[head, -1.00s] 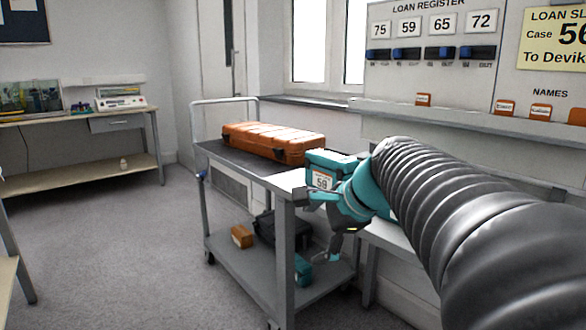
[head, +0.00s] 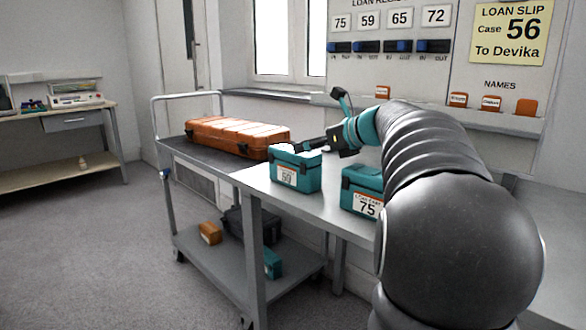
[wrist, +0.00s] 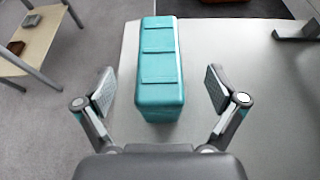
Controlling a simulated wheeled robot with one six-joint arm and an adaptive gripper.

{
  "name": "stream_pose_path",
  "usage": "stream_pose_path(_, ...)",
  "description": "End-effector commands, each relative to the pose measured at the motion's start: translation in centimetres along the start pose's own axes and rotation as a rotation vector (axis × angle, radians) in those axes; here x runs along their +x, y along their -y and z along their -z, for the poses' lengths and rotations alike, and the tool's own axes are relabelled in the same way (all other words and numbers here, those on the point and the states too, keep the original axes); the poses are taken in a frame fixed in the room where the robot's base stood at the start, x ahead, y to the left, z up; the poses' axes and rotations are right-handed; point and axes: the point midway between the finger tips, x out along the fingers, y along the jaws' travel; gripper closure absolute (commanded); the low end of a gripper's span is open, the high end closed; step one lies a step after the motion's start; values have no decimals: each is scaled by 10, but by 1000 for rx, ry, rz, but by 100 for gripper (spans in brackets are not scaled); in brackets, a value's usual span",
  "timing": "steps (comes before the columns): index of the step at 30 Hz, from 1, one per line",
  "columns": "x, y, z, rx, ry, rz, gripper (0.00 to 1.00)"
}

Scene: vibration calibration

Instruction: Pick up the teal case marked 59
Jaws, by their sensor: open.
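The teal case marked 59 (head: 309,177) stands upright on the light grey table top, label facing my head camera. In the wrist view a teal case (wrist: 160,65), which appears to be the same one, is seen from above; its label is hidden there. My gripper (head: 316,120) is open and empty, just above and behind the case in the head view. In the wrist view my gripper (wrist: 160,90) has one finger on each side of the case, with a gap on both sides. I cannot tell how far above it the fingertips are.
A second teal case marked 75 (head: 361,188) stands to the right, beside my arm. A long orange case (head: 235,137) lies on the trolley (head: 172,150) to the left. Small boxes sit on the lower shelf. A wall board with switches (head: 389,75) is behind.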

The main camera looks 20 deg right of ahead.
Motion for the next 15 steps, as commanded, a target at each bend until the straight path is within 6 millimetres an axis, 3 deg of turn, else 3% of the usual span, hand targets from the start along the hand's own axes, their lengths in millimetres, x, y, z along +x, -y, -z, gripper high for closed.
stream_pose_path(10, 22, -1, 1, -1, -1, 0, 5)
stream_pose_path(15, 44, -3, 2, -1, -2, -2, 5)
